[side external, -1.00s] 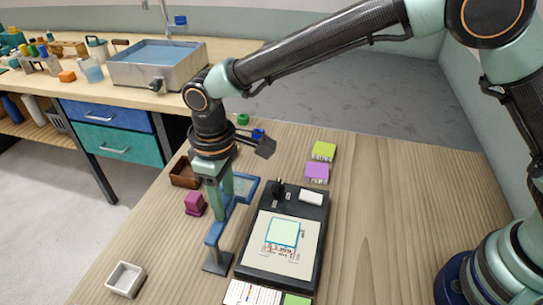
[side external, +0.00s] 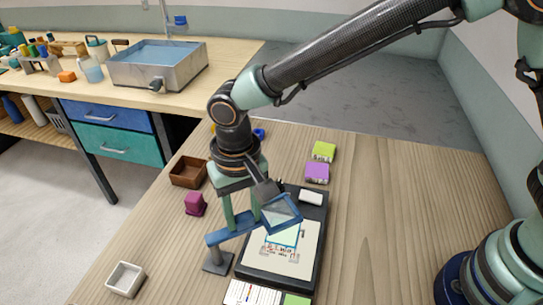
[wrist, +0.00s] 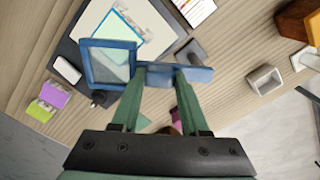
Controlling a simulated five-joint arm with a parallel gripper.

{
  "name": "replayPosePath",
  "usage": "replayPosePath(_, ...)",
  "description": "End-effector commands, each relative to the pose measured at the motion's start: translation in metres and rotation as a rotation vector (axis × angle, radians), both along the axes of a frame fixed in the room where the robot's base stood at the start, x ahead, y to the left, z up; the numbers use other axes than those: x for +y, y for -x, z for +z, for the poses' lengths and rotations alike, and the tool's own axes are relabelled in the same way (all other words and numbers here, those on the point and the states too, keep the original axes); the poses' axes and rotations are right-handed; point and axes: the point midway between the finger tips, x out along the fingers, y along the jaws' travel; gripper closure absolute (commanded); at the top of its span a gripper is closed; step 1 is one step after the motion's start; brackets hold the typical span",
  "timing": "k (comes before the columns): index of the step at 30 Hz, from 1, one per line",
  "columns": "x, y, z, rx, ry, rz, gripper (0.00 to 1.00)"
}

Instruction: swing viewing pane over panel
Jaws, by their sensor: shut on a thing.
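The viewing pane (side external: 282,210) is a clear square in a blue frame on a blue swing arm (side external: 217,237), which stands on a grey post foot (side external: 217,262). The pane is over the upper part of the panel (side external: 308,250), a dark board with a white printed sheet and a pale teal-edged square. In the wrist view the pane (wrist: 110,65) overlaps the sheet's lower-left part. My gripper (side external: 245,226) is shut on the blue swing arm, between pane and post. In the wrist view its green fingers (wrist: 161,76) lie on the arm; the exact contact is partly hidden.
A magenta block (side external: 194,204) and a brown tray (side external: 188,171) stand left of my gripper. A white dish (side external: 125,279) is at the front left. Purple (side external: 317,173) and lime (side external: 324,151) blocks lie beyond the panel. The table right of the panel is clear.

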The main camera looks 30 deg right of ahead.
Motion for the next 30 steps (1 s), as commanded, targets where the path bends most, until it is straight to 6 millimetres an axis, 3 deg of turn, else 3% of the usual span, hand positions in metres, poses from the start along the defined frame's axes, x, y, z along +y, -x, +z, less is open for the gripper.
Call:
replayPosePath(12, 0.002, 0.011, 0.003, -0.002, -0.003, -0.19, 1.0)
replayPosePath(29, 0.003, 0.012, 0.003, -0.003, -0.004, -0.219, 1.0)
replayPosePath(30, 0.003, 0.012, 0.003, -0.003, -0.004, -0.219, 0.44)
